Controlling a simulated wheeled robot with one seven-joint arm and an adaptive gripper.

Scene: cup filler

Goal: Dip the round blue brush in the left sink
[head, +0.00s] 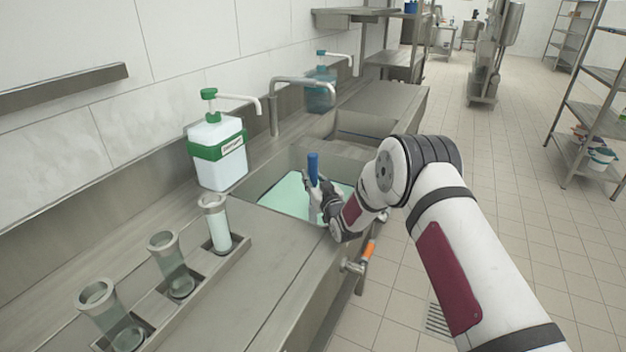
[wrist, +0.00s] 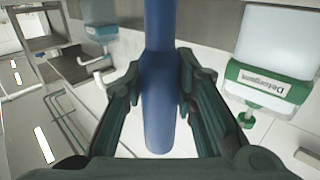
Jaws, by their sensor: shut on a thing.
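The blue brush (head: 313,168) stands nearly upright over the left sink, its handle end up. My gripper (head: 318,192) is shut on the blue handle. The wrist view shows the handle (wrist: 160,105) between the two dark fingers (wrist: 158,72). The brush's round head is hidden in both views, so I cannot tell whether it touches the liquid. The left sink (head: 340,168) holds pale green liquid (head: 284,194), and my gripper is above its right side.
A white and green detergent bottle (head: 217,152) stands behind the left sink; it also shows in the wrist view (wrist: 272,85). A faucet (head: 274,115) reaches over the sinks. Three clear cylinders (head: 218,225) sit tilted in a front-left rack. An orange-handled valve (head: 368,250) is on the counter front.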

